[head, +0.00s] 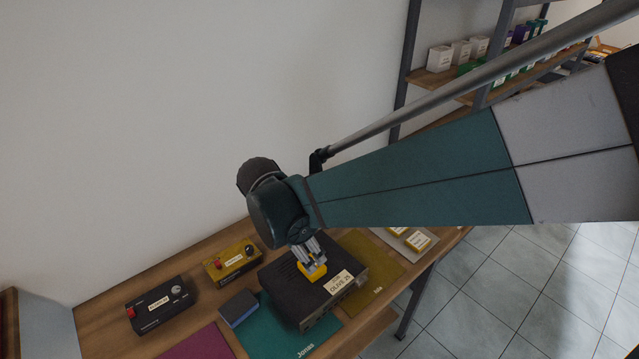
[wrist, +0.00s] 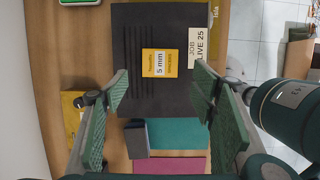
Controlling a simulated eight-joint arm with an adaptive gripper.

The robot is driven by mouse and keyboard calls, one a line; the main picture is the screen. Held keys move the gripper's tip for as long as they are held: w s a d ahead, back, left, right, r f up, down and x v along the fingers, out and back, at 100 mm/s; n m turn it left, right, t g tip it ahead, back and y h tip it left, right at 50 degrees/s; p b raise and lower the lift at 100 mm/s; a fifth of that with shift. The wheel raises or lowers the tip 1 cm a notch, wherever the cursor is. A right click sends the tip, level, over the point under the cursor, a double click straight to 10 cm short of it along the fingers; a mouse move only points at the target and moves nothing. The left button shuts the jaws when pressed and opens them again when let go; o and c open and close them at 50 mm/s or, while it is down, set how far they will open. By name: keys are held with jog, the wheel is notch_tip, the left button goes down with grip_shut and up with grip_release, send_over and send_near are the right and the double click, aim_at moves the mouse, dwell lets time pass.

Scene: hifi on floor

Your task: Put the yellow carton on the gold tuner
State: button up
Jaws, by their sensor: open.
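The yellow carton (head: 313,271) lies on top of a black hi-fi unit (head: 285,275) with a white "JOB OLIVE 25" label. In the wrist view the carton (wrist: 160,63) has a white "5 mm" label. My gripper (head: 309,256) is over the carton, partly covering it in the head view. In the wrist view its fingers (wrist: 162,85) are apart, with nothing between the tips, and the carton lies just beyond them. The gold tuner (head: 232,264), with a red knob and a white label, stands on the wooden table left of the black unit; it is partly hidden in the wrist view (wrist: 71,112).
A black box with a red knob (head: 160,305) and a dark blue block (head: 238,308) are on the left. Teal (head: 270,330), magenta (head: 205,344) and olive (head: 378,268) mats lie around. A grey tray (head: 398,240) holds yellow cartons. The wall is behind.

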jog(key=shift+v, duration=1.8)
jog(key=shift+d, duration=0.1)
jog(key=s+d+r+m+t, duration=0.1)
jog(key=s+d+r+m, duration=0.2)
jog(key=d+m, duration=0.6)
jog(key=s+d+r+m+t+y, duration=0.1)
jog(key=s+d+r+m+t, duration=0.1)
jog(key=d+m, duration=0.7)
jog(key=s+d+r+m+t+y, duration=0.1)
jog(key=s+d+r+m, duration=0.3)
jog(key=d+m, duration=0.5)
jog(key=s+d, duration=0.1)
jog(key=d, duration=0.4)
jog(key=shift+d+t, duration=0.15)
jog(key=shift+t, duration=0.25)
